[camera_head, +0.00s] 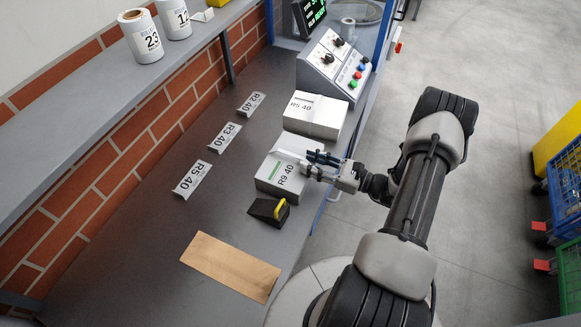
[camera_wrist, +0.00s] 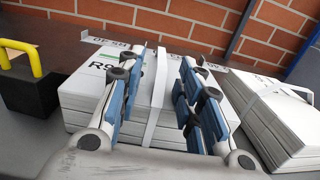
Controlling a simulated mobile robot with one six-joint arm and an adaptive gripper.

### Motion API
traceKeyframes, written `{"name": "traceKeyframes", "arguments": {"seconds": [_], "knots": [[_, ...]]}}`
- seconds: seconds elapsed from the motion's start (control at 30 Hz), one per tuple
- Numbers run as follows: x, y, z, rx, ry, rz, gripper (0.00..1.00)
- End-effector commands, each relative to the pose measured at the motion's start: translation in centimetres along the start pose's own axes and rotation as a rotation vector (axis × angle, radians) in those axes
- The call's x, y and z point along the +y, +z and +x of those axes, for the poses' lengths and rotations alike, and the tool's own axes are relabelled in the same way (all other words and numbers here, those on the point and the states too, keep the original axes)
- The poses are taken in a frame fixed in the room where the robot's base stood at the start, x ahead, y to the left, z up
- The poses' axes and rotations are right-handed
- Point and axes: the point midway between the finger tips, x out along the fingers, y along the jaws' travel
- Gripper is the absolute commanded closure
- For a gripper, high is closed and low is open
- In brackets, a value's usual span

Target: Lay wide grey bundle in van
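Two light grey-white bundles of stacked paper lie on the dark bench. The nearer bundle (camera_head: 283,175) has a green stripe and a label reading about "R9 40"; it also shows in the wrist view (camera_wrist: 88,98). The farther bundle (camera_head: 314,116), labelled about "R5 40", shows at the right in the wrist view (camera_wrist: 275,122). I cannot tell which is the wide grey one. My gripper (camera_head: 318,164) is at the nearer bundle's right side. Its fingers (camera_wrist: 163,100) are apart, one on each side of a pale upright strap. Contact is unclear. No van is recognisable.
A black block with a yellow handle (camera_head: 268,209) and a brown paper sheet (camera_head: 231,266) lie nearer on the bench. A control box (camera_head: 335,65) stands beyond the bundles. Blue crates (camera_head: 566,180) stand at the right. The floor between is clear.

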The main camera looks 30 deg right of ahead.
Motion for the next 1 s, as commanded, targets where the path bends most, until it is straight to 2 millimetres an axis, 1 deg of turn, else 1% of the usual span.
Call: {"name": "traceKeyframes", "arguments": {"seconds": [0.17, 0.4, 0.5, 0.77, 1.0], "knots": [[0.0, 0.0, 1.1, 0.000, 0.001, -0.001, 0.67], [-0.2, -0.1, 4.7, 0.001, 0.004, -0.001, 0.67], [-0.2, 0.0, 5.5, 0.000, 0.002, -0.001, 0.67], [-0.3, 0.1, 5.8, 0.000, 0.000, 0.000, 0.67], [-0.3, 0.1, 5.7, 0.000, 0.000, 0.000, 0.83]]}}
